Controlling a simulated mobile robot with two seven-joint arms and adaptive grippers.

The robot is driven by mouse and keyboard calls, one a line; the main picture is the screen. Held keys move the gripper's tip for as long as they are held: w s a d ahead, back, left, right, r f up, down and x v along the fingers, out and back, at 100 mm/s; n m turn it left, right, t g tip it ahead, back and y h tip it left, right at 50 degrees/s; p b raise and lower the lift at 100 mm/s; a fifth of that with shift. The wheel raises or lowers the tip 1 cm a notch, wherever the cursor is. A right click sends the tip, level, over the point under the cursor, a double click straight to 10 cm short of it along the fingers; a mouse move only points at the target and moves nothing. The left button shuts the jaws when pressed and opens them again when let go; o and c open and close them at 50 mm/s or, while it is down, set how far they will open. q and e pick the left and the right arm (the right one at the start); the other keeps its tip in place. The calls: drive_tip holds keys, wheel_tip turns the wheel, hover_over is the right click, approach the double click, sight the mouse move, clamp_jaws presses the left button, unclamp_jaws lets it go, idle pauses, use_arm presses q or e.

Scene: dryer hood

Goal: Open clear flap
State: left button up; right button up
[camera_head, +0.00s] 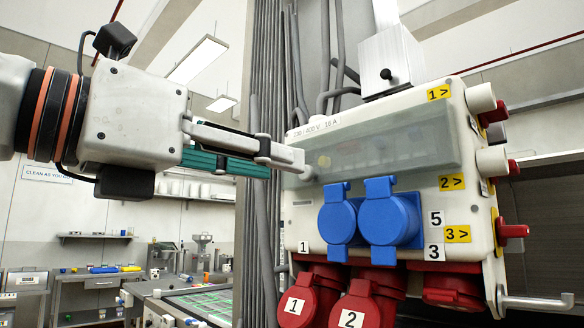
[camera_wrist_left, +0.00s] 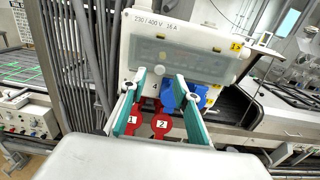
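The clear flap (camera_head: 385,148) is a smoky transparent cover across the upper front of the cream power box (camera_head: 350,105). It lies flat against the box and looks closed. It also shows in the left wrist view (camera_wrist_left: 180,58). My left gripper (camera_head: 285,163) comes in from the left at the flap's left end, beside a small pale knob (camera_head: 306,173). In the left wrist view its two teal-lined fingers (camera_wrist_left: 160,80) are apart, with the pale knob seen between or just beyond the tips. I cannot tell whether a finger touches it. My right gripper is not in view.
Two blue socket covers (camera_head: 388,215) sit just below the flap, with red sockets (camera_head: 355,305) under them. Red-and-white plugs (camera_head: 492,162) stick out on the box's right side. Grey vertical pipes (camera_head: 268,80) run behind the box's left edge.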

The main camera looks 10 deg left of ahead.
sight(348, 153)
use_arm(q)
drive_tip(key=x, duration=0.4)
drive_tip(key=shift+w, duration=0.2)
drive_tip(key=shift+c, duration=0.5)
clamp_jaws()
